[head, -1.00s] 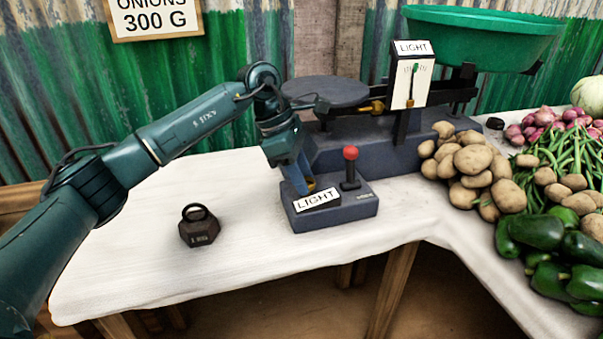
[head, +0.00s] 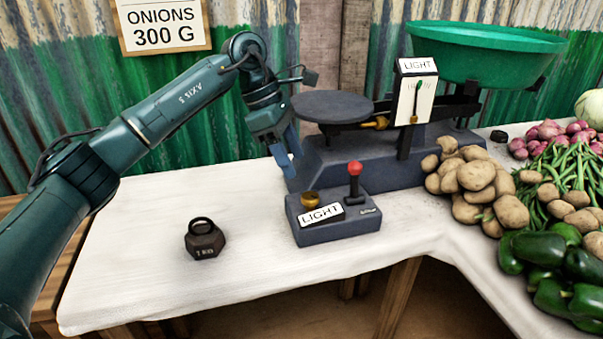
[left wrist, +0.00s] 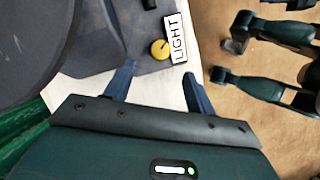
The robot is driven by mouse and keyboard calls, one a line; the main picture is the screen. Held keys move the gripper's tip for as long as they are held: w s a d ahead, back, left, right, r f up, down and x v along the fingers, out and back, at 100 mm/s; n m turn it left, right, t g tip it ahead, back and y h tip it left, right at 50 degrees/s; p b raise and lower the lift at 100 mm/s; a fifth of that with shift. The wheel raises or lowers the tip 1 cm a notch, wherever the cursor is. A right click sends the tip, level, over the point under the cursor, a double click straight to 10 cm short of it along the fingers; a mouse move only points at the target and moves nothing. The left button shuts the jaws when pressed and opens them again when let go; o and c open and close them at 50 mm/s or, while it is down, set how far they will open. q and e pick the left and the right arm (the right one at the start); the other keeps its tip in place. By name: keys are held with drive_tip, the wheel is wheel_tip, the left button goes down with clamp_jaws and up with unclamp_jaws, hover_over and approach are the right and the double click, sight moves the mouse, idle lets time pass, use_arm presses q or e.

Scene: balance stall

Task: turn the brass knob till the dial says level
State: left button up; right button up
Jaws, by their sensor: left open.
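The brass knob (head: 310,198) sits on top of the dark control box (head: 340,228), left of a red-topped lever (head: 355,180). It also shows in the left wrist view (left wrist: 160,49). The box label (head: 321,215) reads LIGHT. The scale's white dial (head: 413,98) has a green-tipped pointer, and the sign above it (head: 417,65) also reads LIGHT. My left gripper (head: 288,167) is open and empty, above and behind the knob, clear of it. In the left wrist view its fingers (left wrist: 158,82) are spread, with the knob beyond them. My right gripper is not in view.
The scale has a flat dark plate (head: 332,106) and a green pan (head: 485,50). A dark weight (head: 205,240) stands on the white cloth (head: 130,235). Potatoes (head: 478,178), onions, beans and green peppers (head: 570,265) fill the right side. The cloth's left side is mostly clear.

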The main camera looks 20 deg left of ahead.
use_arm(q)
drive_tip(key=v, duration=0.5)
drive_tip(key=shift+r+p, duration=0.1)
drive_tip(key=shift+p, duration=0.3)
